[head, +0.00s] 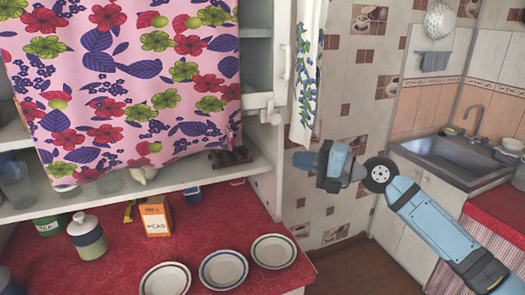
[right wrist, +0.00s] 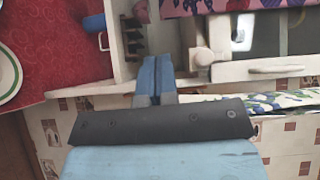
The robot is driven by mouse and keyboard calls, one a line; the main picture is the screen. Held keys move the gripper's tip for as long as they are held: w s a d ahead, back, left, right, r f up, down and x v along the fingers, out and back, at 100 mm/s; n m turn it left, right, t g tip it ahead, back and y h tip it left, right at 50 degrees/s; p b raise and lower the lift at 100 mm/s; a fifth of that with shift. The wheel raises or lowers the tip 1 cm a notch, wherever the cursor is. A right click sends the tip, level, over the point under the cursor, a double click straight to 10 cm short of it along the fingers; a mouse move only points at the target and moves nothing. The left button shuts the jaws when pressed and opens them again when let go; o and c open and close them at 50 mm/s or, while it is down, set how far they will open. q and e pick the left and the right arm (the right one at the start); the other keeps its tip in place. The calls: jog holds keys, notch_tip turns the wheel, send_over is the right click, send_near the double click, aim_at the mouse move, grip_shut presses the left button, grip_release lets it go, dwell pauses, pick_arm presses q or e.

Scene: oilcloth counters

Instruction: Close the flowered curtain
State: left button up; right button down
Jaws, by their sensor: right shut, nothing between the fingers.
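The flowered curtain (head: 130,90) is pink with red and green flowers and purple leaves. In the head view it hangs across the shelf unit at the upper left, and a strip of shelf to its right is uncovered. Its lower edge shows at the top of the right wrist view (right wrist: 225,7). My right gripper (head: 300,160) is shut and empty, beside the unit's right side and apart from the curtain. In the right wrist view its blue fingers (right wrist: 154,75) are together near the unit's white edge. My left gripper is not in view.
A white cloth with blue and green leaves (head: 305,75) hangs at the unit's right side. Below, the red counter (head: 110,270) holds plates (head: 223,268), a jar (head: 87,238) and an orange box (head: 155,217). A sink (head: 450,165) stands at the right.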

pick_arm(q)
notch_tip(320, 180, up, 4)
jog(key=p, duration=0.4)
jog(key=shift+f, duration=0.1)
pick_arm(e)
jog(key=w+a, duration=0.1)
jog(key=a, duration=0.5)
jog(key=w+a+r, duration=0.1)
jog(key=w+a, duration=0.1)
jog(key=a, duration=0.4)
jog(key=shift+w+a+r, duration=0.2)
jog(key=shift+w+r, duration=0.05)
jog(key=shift+r, duration=0.05)
jog(key=shift+s+a, duration=0.1)
